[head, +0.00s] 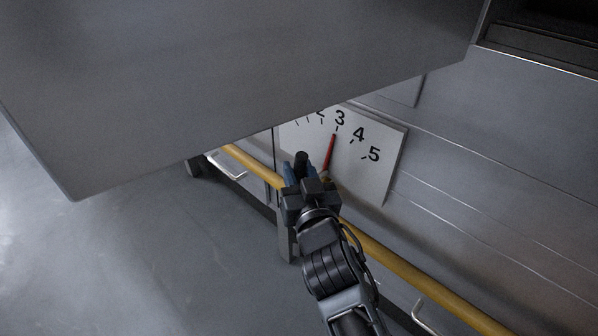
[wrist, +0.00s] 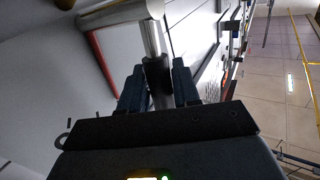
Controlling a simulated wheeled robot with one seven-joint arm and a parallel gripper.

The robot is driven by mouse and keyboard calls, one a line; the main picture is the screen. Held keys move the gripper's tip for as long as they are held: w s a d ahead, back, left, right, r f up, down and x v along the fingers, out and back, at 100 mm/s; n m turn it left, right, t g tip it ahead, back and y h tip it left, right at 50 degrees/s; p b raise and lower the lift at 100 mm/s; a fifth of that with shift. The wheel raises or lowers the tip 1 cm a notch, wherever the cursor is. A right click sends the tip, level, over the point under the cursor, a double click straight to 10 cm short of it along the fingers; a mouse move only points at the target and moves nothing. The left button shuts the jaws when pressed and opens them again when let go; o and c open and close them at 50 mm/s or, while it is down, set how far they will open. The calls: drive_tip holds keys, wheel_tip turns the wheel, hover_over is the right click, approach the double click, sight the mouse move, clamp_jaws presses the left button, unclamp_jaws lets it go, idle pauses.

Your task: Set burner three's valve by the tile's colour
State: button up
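The white dial plate (head: 388,178) shows the numbers 3, 4 and 5 and part of a 2. Its red pointer (head: 330,153) points at about the 3; the pointer also shows in the wrist view (wrist: 101,60). The valve handle, a metal lever with a dark grip (head: 301,158), stands out in front of the plate. In the wrist view the lever (wrist: 152,38) runs down between my two blue fingers. My gripper (head: 300,174) appears closed on the dark grip, a finger on each side. The dial's low end is hidden. No coloured tile is in view.
A large grey panel (head: 230,80) covers the upper left and hides part of the dial. A yellow rail (head: 420,279) runs along the metal front, passing behind my arm. The grey floor (head: 120,260) at lower left is clear.

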clamp_jaws()
drive_tip(key=b, duration=0.3)
drive_tip(key=shift+s+d+f+t, duration=0.1)
drive_tip(key=shift+d+f+t, duration=0.05)
drive_tip(key=shift+f+t, duration=0.2)
drive_tip(key=m+b, duration=0.1)
drive_tip(key=b, duration=0.3)
drive_tip(key=shift+s+d+f+t, duration=0.1)
drive_tip(key=shift+d+t, duration=0.05)
drive_tip(key=shift+t, duration=0.1)
drive_tip(key=b, duration=0.3)
drive_tip(key=t+b, duration=0.1)
drive_tip(key=b, duration=0.2)
drive_tip(key=shift+s+d+f+m+y+b, duration=0.15)
drive_tip(key=shift+s+d+m+y+b, duration=0.15)
drive_tip(key=shift+m+b, duration=0.1)
drive_tip(key=b, duration=0.2)
drive_tip(key=shift+s+d+r+m+t+b, duration=0.1)
drive_tip(key=shift+d+r+m+t+b, duration=0.1)
drive_tip(key=shift+m+t+b, duration=0.15)
